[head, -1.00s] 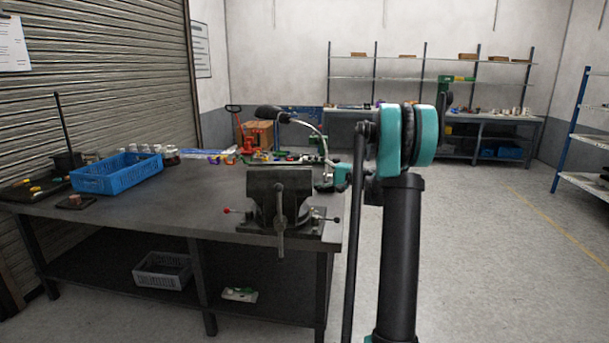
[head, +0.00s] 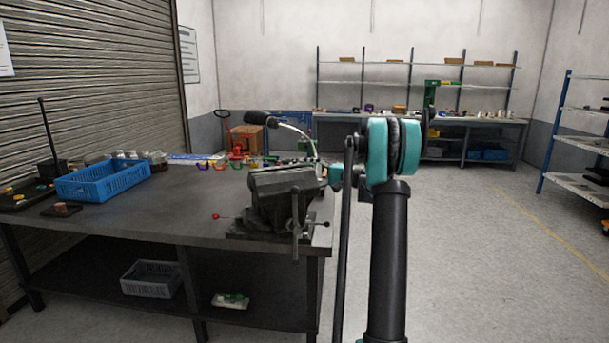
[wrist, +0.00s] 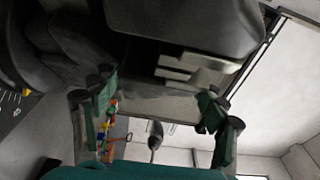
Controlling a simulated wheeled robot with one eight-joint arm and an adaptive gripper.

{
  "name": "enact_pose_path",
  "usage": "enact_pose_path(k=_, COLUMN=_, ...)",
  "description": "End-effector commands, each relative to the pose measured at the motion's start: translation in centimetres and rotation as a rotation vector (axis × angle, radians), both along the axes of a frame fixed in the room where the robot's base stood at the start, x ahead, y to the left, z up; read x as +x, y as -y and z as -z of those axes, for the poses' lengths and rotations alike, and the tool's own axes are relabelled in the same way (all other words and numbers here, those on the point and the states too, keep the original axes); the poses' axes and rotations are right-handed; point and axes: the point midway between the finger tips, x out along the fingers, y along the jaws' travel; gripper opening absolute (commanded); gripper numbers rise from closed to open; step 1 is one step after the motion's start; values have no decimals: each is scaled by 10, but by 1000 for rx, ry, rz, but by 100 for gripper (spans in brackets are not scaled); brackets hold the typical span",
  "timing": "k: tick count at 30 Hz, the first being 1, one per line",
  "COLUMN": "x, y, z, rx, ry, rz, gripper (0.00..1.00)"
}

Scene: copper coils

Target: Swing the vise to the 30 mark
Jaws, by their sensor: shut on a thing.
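The dark grey bench vise (head: 275,200) stands on the front right corner of the workbench (head: 160,222). Its upper body is turned relative to its base, with the front handle (head: 296,225) toward the right. In the wrist view the vise body (wrist: 185,25) fills the top, and part of a dial with white marks (wrist: 14,102) shows at the left edge; I cannot read the 30. My gripper (wrist: 158,98) is shut on the vise, its green fingers either side of a grey part. In the head view the fingers are hidden behind the vise.
A blue crate (head: 103,180) stands on the left of the bench. A black lamp (head: 262,118) on a curved stem and several coloured small things (head: 235,163) are behind the vise. A red-tipped lever (head: 215,216) sticks out left of the vise base. The bench middle is clear.

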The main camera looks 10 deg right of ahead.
Motion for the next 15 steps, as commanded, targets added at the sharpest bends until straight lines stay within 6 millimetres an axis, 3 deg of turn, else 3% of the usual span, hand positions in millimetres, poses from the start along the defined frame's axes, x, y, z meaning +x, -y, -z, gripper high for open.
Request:
enact_pose_path(k=1, x=2, y=2, z=0, rx=0, ry=1, rz=8, gripper=21)
enact_pose_path(k=2, x=2, y=2, z=0, rx=0, ry=1, rz=8, gripper=75)
enact_pose_path(k=3, x=2, y=2, z=0, rx=0, ry=1, rz=8, gripper=80)
enact_pose_path(k=7, x=1, y=1, z=0, rx=1, ry=0, rz=5, gripper=94)
enact_pose_path(k=15, x=0, y=1, z=0, rx=0, ry=0, rz=2, gripper=94)
